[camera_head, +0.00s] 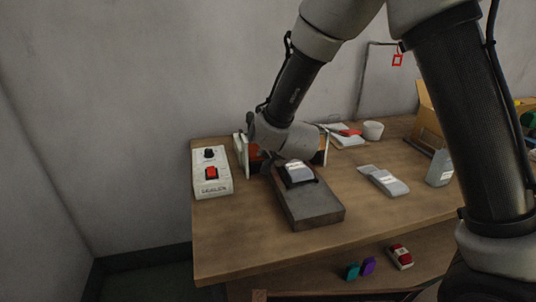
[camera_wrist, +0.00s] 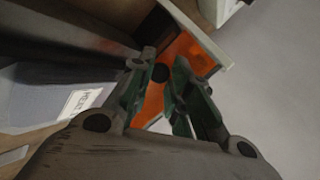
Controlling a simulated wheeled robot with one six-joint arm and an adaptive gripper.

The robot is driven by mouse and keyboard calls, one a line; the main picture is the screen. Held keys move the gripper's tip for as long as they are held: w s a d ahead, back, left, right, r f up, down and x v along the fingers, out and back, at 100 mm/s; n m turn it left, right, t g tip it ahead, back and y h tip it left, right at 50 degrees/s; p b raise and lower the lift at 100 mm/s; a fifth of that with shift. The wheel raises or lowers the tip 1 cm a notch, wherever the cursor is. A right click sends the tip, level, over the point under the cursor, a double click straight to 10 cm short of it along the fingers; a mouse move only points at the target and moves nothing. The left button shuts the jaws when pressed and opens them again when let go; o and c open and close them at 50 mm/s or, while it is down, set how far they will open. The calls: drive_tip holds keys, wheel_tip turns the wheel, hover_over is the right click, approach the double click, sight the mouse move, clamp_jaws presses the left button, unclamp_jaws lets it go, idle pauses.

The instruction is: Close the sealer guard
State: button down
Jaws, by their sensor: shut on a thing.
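The sealer guard is an orange see-through panel with a pale frame. In the head view the guard (camera_head: 253,153) stands behind the grey sealer block (camera_head: 313,205), partly hidden by my arm. In the wrist view the orange guard (camera_wrist: 188,55) fills the area beyond my fingers. A black round knob (camera_wrist: 160,73) shows between the fingertips. My gripper (camera_wrist: 161,82) is shut on the guard at this knob; the exact contact is hard to see. In the head view my gripper (camera_head: 270,160) is at the guard's front left. A grey labelled packet (camera_head: 297,173) lies on the block.
A white control box (camera_head: 211,180) with a black knob and red switch stands left of the guard. Another grey packet (camera_head: 384,181), a grey bottle (camera_head: 440,168), a white cup (camera_head: 373,130) and a cardboard box (camera_head: 428,118) are to the right. The table's front left is bare.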

drive_tip(key=f+t, duration=0.1)
drive_tip(key=f+t+y, duration=0.1)
drive_tip(key=shift+w+t, duration=0.3)
drive_tip(key=shift+t, duration=0.1)
drive_tip(key=shift+w+a+f+t+y, duration=0.15)
drive_tip(key=shift+t+y, duration=0.15)
drive_tip(key=shift+t, duration=0.4)
drive_tip(key=c, duration=1.3)
unclamp_jaws()
drive_tip(key=v, duration=0.7)
drive_tip(key=shift+s, duration=0.25)
